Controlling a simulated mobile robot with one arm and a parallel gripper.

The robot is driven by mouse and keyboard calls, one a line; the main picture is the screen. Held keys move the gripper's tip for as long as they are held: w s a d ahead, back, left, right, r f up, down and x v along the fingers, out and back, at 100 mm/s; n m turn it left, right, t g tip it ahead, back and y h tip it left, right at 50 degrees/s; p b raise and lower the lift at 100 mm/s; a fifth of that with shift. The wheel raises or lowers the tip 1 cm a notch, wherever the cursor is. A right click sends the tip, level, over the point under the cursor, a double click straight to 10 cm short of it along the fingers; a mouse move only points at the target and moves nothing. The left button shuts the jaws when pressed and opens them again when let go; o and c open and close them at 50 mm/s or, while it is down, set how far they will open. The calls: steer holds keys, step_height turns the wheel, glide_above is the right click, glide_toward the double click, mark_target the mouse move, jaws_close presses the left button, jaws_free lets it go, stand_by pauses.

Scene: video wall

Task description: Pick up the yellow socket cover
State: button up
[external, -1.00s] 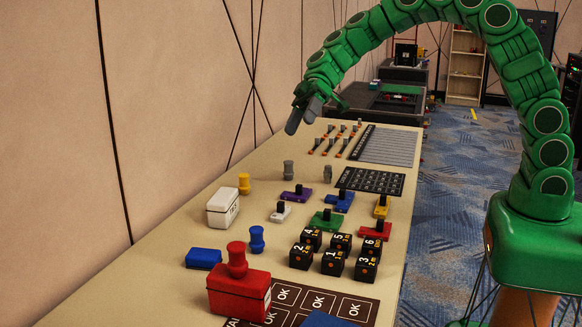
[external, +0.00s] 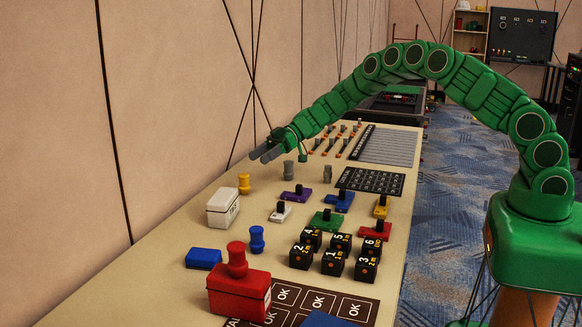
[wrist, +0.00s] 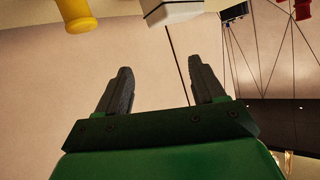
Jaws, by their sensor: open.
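The yellow socket cover (external: 244,183) stands upright on the table near the wall, just behind the white box. It also shows in the wrist view (wrist: 76,14), cut off at the top left edge. My gripper (external: 263,153) is open and empty, above the table and apart from the cover, a little beyond it and to its right in the external view. In the wrist view my gripper (wrist: 164,72) has its two dark fingers spread, with only the wall behind them.
The white box (external: 222,208) stands close to the cover. Grey pegs (external: 289,170) stand to its right, and a purple slider (external: 296,194) lies nearby. A blue peg (external: 257,239), a red box (external: 240,293) and several black numbered cubes (external: 331,261) are nearer the camera.

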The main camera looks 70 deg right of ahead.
steer(key=t+h, duration=0.1)
steer(key=h, duration=0.1)
glide_toward(244, 178)
steer(key=shift+w+a+f, duration=0.15)
steer(key=shift+w+f, duration=0.75)
steer(key=shift+f, duration=0.05)
steer(key=shift+w+f, duration=0.1)
steer(key=shift+f, duration=0.05)
steer(key=shift+x, duration=3.7)
steer(key=shift+w, duration=0.2)
steer(key=c, duration=1.1)
